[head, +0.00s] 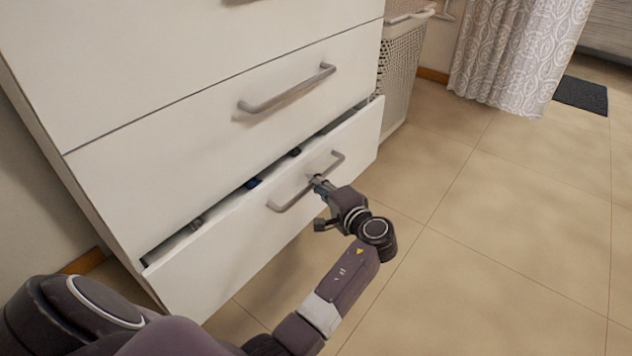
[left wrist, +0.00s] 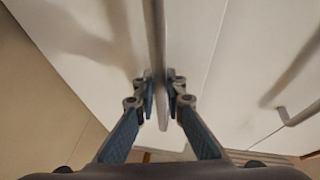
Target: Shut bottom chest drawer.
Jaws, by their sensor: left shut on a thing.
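The bottom drawer (head: 262,222) of the white chest (head: 180,75) stands partly open, with a dark gap along its top edge. A few items, one of them blue, show dimly inside it. My left gripper (head: 316,183) is shut on the bottom drawer's grey bar handle (head: 290,202), near the handle's middle. In the left wrist view the fingers (left wrist: 161,95) close on both sides of the handle (left wrist: 156,50). My right gripper is in neither view.
The drawer above, with its own handle (head: 288,90), is closed. A white wicker basket (head: 400,70) stands right of the chest. A patterned curtain (head: 515,50) and a dark mat (head: 582,95) are farther back. The tiled floor (head: 500,210) to the right is clear.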

